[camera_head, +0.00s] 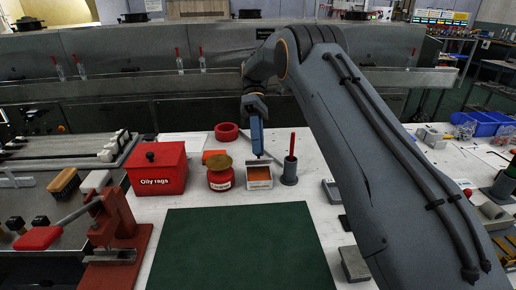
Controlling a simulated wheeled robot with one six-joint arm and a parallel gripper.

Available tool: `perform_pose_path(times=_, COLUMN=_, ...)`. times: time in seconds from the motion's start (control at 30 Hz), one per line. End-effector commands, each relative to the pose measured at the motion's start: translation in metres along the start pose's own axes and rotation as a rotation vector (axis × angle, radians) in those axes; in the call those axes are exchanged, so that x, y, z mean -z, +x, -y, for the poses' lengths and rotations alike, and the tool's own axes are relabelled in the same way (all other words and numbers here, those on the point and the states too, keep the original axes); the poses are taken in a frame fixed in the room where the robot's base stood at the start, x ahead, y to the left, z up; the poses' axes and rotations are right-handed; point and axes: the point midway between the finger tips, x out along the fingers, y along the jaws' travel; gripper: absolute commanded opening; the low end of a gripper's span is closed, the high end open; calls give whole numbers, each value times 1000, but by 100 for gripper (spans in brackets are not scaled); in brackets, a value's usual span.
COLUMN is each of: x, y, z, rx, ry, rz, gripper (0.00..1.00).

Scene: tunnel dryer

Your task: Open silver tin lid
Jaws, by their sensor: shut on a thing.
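A small silver tin (259,184) stands on the white tabletop behind the green mat. Its front is pale, and an orange inside shows through its top, so its lid (259,163) looks raised at the back. My gripper (260,155) reaches down from above and is shut at the lid's upper edge. The fingertips are small and partly hidden, so the exact grip on the edge is hard to see.
A red jar with a brown top (220,181) stands close left of the tin, and a grey holder with a red stick (289,176) close right. A red oily rags box (157,171) is farther left. The green mat (238,245) in front is clear.

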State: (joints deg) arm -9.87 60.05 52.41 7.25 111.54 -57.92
Motion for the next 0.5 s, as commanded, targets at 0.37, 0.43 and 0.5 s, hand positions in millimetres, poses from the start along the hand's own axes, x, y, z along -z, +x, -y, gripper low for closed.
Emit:
perform_pose_path(times=0.37, x=1, y=0, z=0, rx=1, ry=0, rz=0, gripper=28)
perform_pose_path(times=0.43, x=0, y=0, z=0, rx=1, ry=0, rz=0, gripper=35)
perform_pose_path(times=0.5, x=0, y=0, z=0, rx=1, ry=0, rz=0, gripper=35)
